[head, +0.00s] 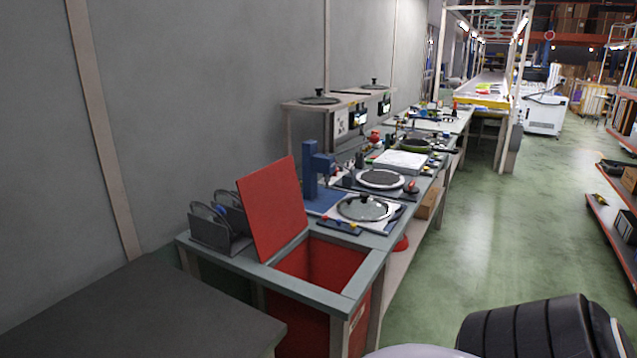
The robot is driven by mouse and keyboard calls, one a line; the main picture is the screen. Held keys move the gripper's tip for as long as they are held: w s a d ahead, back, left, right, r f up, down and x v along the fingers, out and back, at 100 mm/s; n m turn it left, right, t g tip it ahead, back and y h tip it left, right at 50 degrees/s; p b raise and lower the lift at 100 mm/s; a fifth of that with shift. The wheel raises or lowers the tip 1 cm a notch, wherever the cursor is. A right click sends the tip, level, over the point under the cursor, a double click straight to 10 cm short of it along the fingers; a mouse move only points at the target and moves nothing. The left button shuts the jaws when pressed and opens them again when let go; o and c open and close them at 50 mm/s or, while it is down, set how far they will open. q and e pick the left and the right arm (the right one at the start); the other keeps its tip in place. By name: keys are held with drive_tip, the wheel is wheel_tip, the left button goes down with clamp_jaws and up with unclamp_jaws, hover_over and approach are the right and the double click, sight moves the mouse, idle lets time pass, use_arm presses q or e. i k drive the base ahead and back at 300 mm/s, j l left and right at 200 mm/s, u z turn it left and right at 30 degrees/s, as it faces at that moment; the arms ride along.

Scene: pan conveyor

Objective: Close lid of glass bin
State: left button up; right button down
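A red bin (330,270), which seems to be the glass bin, is set into the near end of the workbench. Its square top opening is uncovered and I see its red inner walls. No contents show from here. Its flat red lid (272,208) stands raised along the left side of the opening, near upright and leaning a little back to the left. Neither of my grippers is in view.
A grey rack (216,236) with dark round items stands left of the lid. A blue fixture (315,172) and a glass pan lid (366,208) sit behind the bin. A dark table (140,310) stands at front left. The green aisle floor (500,225) is clear.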

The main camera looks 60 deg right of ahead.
sight(271, 198)
drive_tip(key=z, duration=1.3)
